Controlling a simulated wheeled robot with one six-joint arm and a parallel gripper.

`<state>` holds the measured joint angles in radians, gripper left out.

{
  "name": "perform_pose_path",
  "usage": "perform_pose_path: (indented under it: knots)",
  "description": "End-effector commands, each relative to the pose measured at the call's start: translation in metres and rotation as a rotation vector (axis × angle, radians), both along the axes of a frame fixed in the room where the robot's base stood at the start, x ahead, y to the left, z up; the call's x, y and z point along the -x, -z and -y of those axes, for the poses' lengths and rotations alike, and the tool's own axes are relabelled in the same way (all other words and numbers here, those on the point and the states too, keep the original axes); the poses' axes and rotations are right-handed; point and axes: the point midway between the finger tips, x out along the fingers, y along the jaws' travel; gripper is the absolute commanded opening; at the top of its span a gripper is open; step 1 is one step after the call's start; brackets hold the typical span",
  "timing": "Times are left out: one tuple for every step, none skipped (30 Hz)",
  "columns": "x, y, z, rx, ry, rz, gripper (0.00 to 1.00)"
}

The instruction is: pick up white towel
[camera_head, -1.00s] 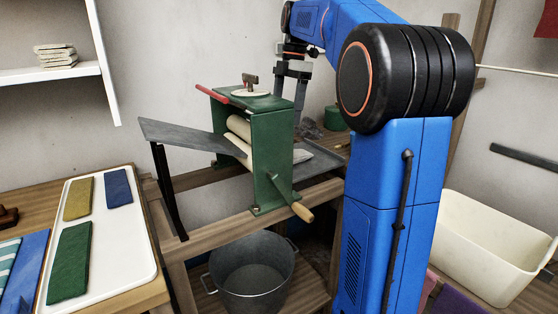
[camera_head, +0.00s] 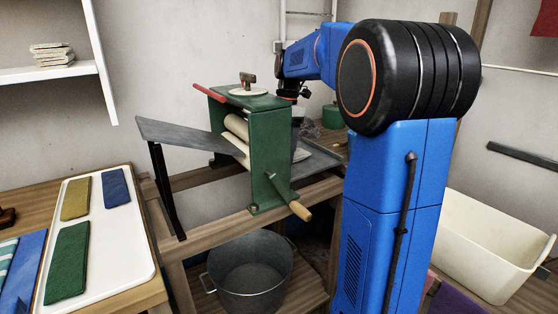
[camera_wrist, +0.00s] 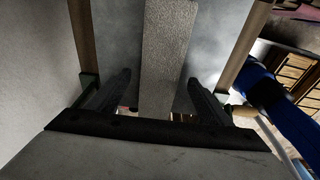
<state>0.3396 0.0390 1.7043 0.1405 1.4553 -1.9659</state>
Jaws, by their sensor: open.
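The white towel (camera_head: 301,155) lies on the grey metal tray (camera_head: 322,160) behind the green wringer, mostly hidden by it in the head view. In the wrist view the towel (camera_wrist: 166,45) is a pale, textured strip running up the middle. My gripper (camera_wrist: 158,80) is open, with one dark finger on each side of the strip and a visible gap to each. I cannot tell how far the fingertips are above the tray.
The green wringer (camera_head: 268,150) with its rollers and crank stands close in front of my gripper. A metal bucket (camera_head: 250,275) sits below. A white tray (camera_head: 120,240) with folded cloths is at left, and a cream tub (camera_head: 490,245) at right. A green pot (camera_head: 333,117) stands behind.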

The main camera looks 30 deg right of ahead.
Motion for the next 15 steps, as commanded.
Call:
perform_pose_path:
  knots:
    - [0.0003,0.0050,-0.0011,0.000,0.000,-0.001,0.73]
    - [0.0003,0.0073,-0.0014,0.000,0.000,-0.001,0.73]
    - [0.0002,0.0093,-0.0017,0.000,0.000,0.000,0.73]
    - [0.0002,0.0103,-0.0019,0.000,0.000,0.000,0.73]
    - [0.0002,0.0110,-0.0020,0.000,0.000,0.000,0.73]
    - [0.0001,0.0114,-0.0019,0.000,0.000,0.000,0.73]
    - [0.0001,0.0115,-0.0019,0.000,0.000,0.000,0.73]
    - [0.0001,0.0114,-0.0019,0.000,0.000,0.001,0.73]
    - [0.0001,0.0113,-0.0019,0.000,0.000,0.001,0.73]
    - [0.0001,0.0114,-0.0018,0.000,0.000,0.001,0.73]
    - [0.0001,0.0113,-0.0019,0.000,0.000,0.001,0.73]
    - [0.0001,0.0114,-0.0018,0.000,0.000,0.001,0.66]
    - [0.0001,0.0113,-0.0018,0.000,0.000,0.001,0.59]
    - [0.0001,0.0113,-0.0018,0.000,0.000,0.000,0.52]
    - [0.0001,0.0113,-0.0018,0.000,0.000,0.001,0.42]
